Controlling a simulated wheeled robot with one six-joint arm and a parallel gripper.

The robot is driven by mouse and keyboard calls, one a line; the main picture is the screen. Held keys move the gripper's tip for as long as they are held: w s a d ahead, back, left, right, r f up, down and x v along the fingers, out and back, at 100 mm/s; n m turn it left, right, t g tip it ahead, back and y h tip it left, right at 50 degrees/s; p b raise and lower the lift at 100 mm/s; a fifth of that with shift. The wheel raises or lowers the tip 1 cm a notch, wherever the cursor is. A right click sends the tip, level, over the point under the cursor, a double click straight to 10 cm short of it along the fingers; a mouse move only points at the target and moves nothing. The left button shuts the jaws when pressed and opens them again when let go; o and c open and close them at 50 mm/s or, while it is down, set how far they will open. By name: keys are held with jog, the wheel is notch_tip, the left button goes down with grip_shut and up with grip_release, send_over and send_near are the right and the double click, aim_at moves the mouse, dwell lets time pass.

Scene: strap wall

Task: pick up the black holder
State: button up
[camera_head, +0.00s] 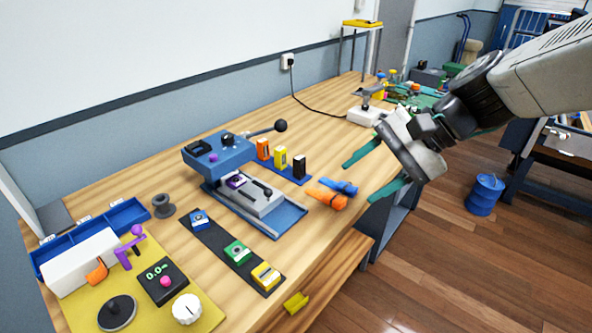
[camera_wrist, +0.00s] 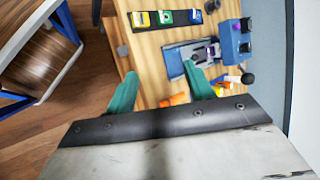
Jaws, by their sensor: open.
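The black holder (camera_head: 299,167) is a small upright block at the right end of a row on a blue strip (camera_head: 288,174), beside a yellow one and an orange one. I cannot pick it out for sure in the wrist view. My gripper (camera_head: 357,183) is open, its two teal fingers apart over the bench's front edge, to the right of the holder and clear of it. In the wrist view my gripper (camera_wrist: 159,70) has nothing between its fingertips but bench.
Orange (camera_head: 327,198) and blue (camera_head: 339,187) pieces lie between my gripper and the holder row. A blue lever press (camera_head: 218,158) stands left of the row. A black strip (camera_head: 217,243) with coloured blocks is nearer. A white-based device (camera_head: 366,115) stands further back.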

jog(key=w+a+f+m+t+y, duration=0.1)
jog(key=w+a+f+m+y, duration=0.1)
jog(key=w+a+m, duration=0.5)
jog(key=m+t, duration=0.6)
jog(key=m, duration=0.6)
send_near(295, 163)
jog(key=w+a+f, duration=0.2)
jog(key=shift+w+f, duration=0.1)
jog(key=shift+w, duration=0.2)
jog(key=shift+w+a+f, duration=0.1)
jog(key=shift+w+f, duration=0.15)
jog(key=shift+t, duration=0.3)
jog(key=x, duration=0.7)
jog(key=shift+w+a+f, duration=0.1)
jog(key=shift+a, duration=0.05)
jog(key=c, duration=1.1)
